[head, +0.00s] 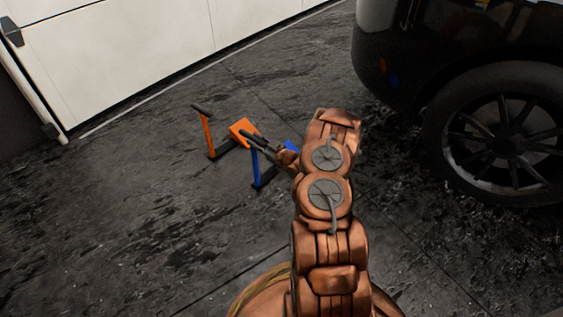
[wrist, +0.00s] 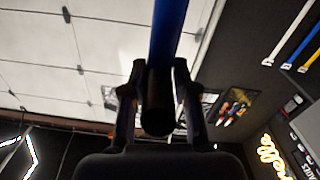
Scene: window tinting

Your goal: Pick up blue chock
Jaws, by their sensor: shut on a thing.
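The blue chock stands on the dark floor, with its blue post (head: 255,166) upright on a black base and a blue wedge part beside my arm. My gripper (head: 250,137) is at the top of this post and shut on its black handle. In the wrist view, the fingers (wrist: 160,88) lie on either side of the black handle end, with the blue chock's post (wrist: 168,32) running up out of frame. My arm hides part of the blue chock in the head view.
An orange chock (head: 207,134) with a black handle stands just left of the blue one, its orange wedge close behind my gripper. A dark car with a wheel (head: 505,132) is at the right. A white garage door (head: 120,50) is at the back left. The floor at left is clear.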

